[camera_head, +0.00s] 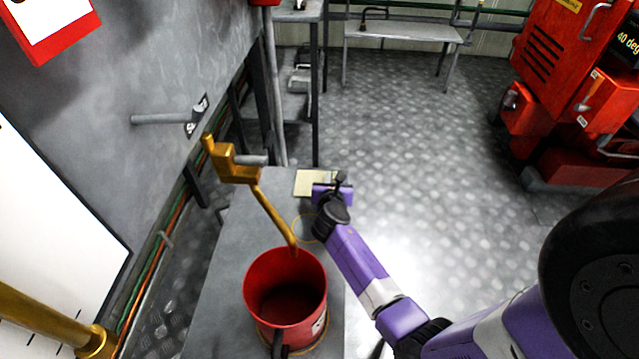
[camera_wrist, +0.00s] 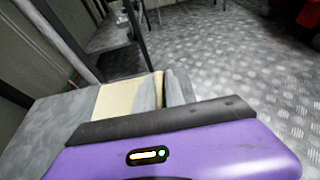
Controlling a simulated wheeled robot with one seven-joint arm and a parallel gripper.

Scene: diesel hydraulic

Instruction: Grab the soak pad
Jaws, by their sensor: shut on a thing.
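The soak pad (camera_head: 311,181) is a flat, pale yellow square at the far end of the grey bench (camera_head: 225,268). My gripper (camera_head: 333,187) is at the pad's right side, shut on it. In the wrist view the pad (camera_wrist: 117,97) shows as a cream sheet beyond the purple gripper body, with grey finger shapes (camera_wrist: 172,90) over its right edge. The gripper body hides the pad's near part. I cannot tell whether the pad is lifted off the bench.
A red bucket (camera_head: 264,270) stands on the near part of the bench. A brass pipe with a spout (camera_head: 272,215) reaches down to it. A grey wall panel is at the left, red machinery (camera_head: 575,90) at the right.

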